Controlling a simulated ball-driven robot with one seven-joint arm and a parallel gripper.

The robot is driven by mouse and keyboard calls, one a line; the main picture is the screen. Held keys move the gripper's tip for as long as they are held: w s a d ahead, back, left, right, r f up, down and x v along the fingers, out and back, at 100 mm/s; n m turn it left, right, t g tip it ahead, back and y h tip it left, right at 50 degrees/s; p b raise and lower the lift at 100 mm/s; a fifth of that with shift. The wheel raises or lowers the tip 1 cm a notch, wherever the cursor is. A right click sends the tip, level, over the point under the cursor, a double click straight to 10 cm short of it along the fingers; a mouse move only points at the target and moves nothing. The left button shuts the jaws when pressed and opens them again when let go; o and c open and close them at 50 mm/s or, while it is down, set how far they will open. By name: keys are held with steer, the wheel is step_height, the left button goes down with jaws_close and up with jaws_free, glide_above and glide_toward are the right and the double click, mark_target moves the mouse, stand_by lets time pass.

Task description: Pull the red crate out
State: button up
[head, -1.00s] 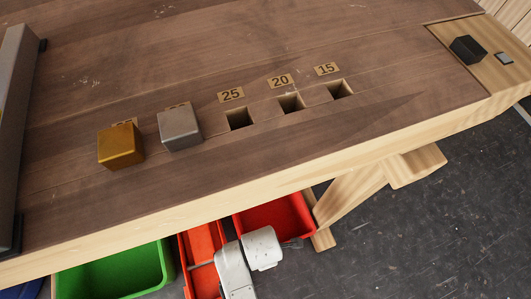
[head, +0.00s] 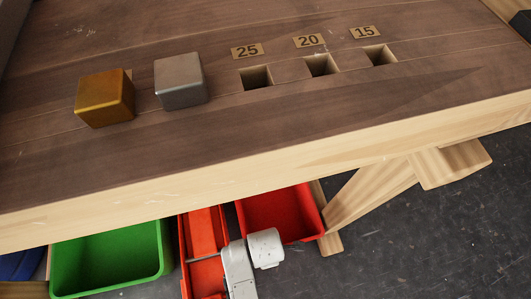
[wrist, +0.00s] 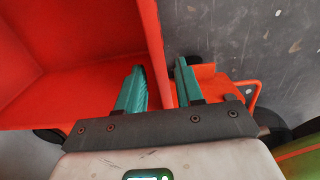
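The red crate (head: 275,212) is under the front edge of the workbench, its open top partly hidden by the bench. In the wrist view the red crate (wrist: 70,55) fills the upper left, and its inside looks empty. My gripper (wrist: 160,67) has its two teal fingers apart. The left finger is over the crate's inside and the right finger is outside its wall, with the wall's rim running between them. I cannot tell whether either finger touches the wall. In the head view my white arm is in front of the crate and the fingers are hidden.
A green crate (head: 110,260) is to the left, with part of a blue one (head: 22,266) beyond it. A wooden bench leg (head: 368,192) is close to the red crate's right. Gold (head: 105,98) and silver (head: 181,82) blocks sit on the bench (head: 330,110). Grey floor (head: 430,240) is clear at right.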

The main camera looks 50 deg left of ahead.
steer(key=shift+f+b, duration=0.35)
steer(key=shift+f, duration=0.75)
steer(key=shift+c, duration=0.2)
jaws_close()
stand_by(0.5)
